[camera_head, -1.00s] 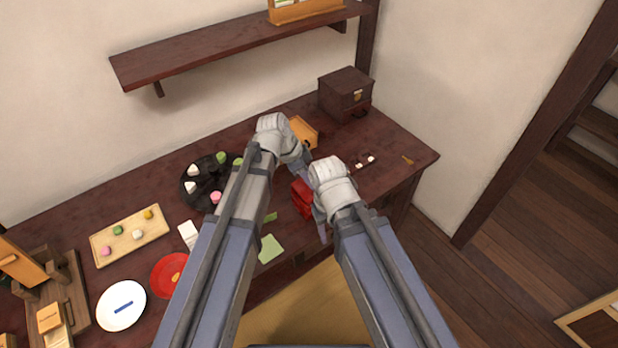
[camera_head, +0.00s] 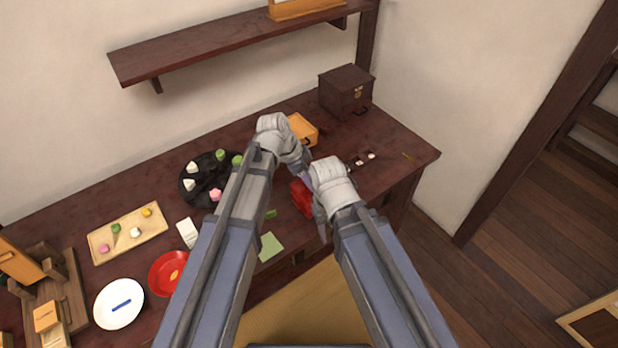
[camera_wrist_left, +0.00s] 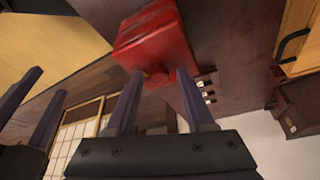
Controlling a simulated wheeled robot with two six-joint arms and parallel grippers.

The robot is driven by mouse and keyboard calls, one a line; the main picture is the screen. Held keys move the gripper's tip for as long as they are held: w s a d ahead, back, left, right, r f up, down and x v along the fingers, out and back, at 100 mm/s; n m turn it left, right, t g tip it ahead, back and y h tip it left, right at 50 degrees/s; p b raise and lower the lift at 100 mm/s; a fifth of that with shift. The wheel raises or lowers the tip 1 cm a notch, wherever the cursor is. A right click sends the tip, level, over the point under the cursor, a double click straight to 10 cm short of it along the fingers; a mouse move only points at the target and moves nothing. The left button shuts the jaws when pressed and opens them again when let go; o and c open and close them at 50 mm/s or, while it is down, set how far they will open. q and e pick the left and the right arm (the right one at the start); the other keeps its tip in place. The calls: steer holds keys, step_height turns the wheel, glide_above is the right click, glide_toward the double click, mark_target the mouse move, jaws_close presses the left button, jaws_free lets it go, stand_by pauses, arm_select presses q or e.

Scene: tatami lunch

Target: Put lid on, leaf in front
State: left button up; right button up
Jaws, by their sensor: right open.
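A red box (camera_head: 301,198) stands near the front edge of the dark table, partly hidden behind my arms. The left wrist view shows it close up (camera_wrist_left: 152,35), with a round red knob (camera_wrist_left: 157,78) on it. A small green piece (camera_head: 271,214), perhaps the leaf, lies left of the box.
A green sheet (camera_head: 270,247) lies near the front edge. To the left are a black plate (camera_head: 204,170), a wooden tray (camera_head: 101,248), a red plate (camera_head: 157,282) and a white plate (camera_head: 104,313). An orange box (camera_head: 304,128) and a dark chest (camera_head: 345,92) stand behind.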

arm_select(q)
steer(key=shift+o, duration=0.6)
steer(key=shift+r, duration=0.1)
steer(key=p+v, duration=0.7)
steer(key=shift+a+r, duration=0.2)
steer(key=shift+r, duration=0.05)
steer(key=s+a+f+n+g+y, duration=0.1)
steer(key=s+a+n+y, duration=0.2)
steer(key=s+n, duration=0.8)
steer(key=s+y, duration=0.2)
steer(key=s, duration=0.3)
steer(key=shift+f+n+y, duration=0.3)
